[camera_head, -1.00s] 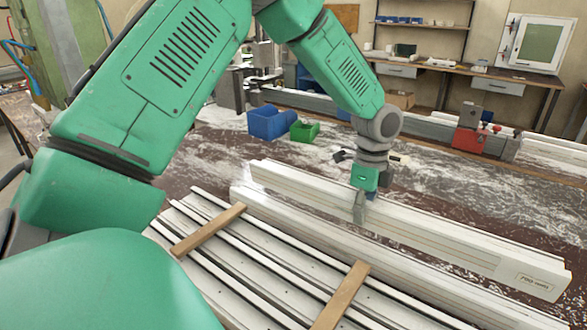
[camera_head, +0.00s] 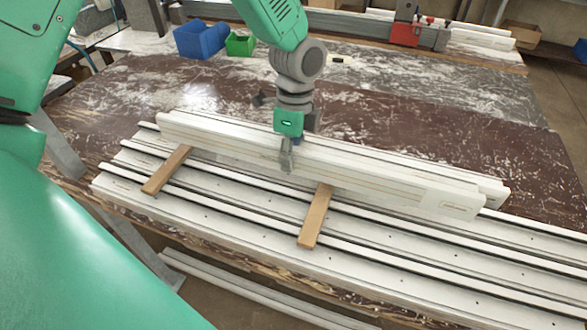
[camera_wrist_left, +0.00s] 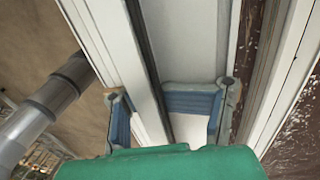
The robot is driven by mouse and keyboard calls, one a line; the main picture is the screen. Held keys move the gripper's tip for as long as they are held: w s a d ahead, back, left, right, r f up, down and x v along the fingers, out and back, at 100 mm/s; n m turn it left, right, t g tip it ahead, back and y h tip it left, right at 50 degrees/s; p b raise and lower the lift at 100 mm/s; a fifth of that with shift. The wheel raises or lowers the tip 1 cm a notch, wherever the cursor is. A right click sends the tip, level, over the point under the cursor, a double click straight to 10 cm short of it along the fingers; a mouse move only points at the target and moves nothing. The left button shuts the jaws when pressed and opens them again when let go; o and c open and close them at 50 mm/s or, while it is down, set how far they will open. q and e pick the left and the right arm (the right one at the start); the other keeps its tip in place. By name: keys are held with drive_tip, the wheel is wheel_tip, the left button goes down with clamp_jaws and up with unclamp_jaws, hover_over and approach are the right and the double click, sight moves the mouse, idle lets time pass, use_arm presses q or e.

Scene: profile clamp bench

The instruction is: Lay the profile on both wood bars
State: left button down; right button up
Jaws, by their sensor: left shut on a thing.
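The long white profile (camera_head: 385,187) runs across the middle of the head view. My left gripper (camera_head: 287,158) is shut on it near its middle, from above. In the left wrist view, the blue-padded fingers (camera_wrist_left: 168,112) stand on either side of the white profile (camera_wrist_left: 190,40). Two wood bars, the left one (camera_head: 166,171) and the right one (camera_head: 314,218), lie across the white rails. The profile covers the far ends of both bars. I cannot tell whether it touches them or hangs just above. My right gripper is not in view.
A second white profile (camera_head: 492,189) lies close behind the held one. Blue (camera_head: 200,40) and green (camera_head: 240,44) bins stand at the back left. A red clamp (camera_head: 405,33) sits on the far rail.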

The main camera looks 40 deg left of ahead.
sight(295, 172)
use_arm(q)
drive_tip(key=f, duration=0.1)
drive_tip(key=a+f, duration=0.1)
drive_tip(key=f, duration=0.1)
drive_tip(key=shift+s+a+f, duration=0.1)
drive_tip(key=shift+s+a, duration=0.05)
drive_tip(key=shift+a, duration=0.15)
drive_tip(key=shift+d+f, duration=0.25)
drive_tip(key=shift+f, duration=0.05)
drive_tip(key=shift+d+r, duration=0.1)
drive_tip(key=shift+d, duration=0.7)
drive_tip(key=c, duration=1.4)
unclamp_jaws()
drive_tip(key=shift+d, duration=0.3)
drive_tip(key=o, duration=0.5)
drive_tip(key=shift+d+r, duration=0.1)
drive_tip(key=shift+d, duration=0.05)
drive_tip(key=shift+a, duration=0.65)
drive_tip(key=shift+s+a+f, duration=0.2)
drive_tip(key=shift+a+f, duration=0.05)
drive_tip(key=shift+a, duration=0.05)
drive_tip(key=shift+d, duration=0.1)
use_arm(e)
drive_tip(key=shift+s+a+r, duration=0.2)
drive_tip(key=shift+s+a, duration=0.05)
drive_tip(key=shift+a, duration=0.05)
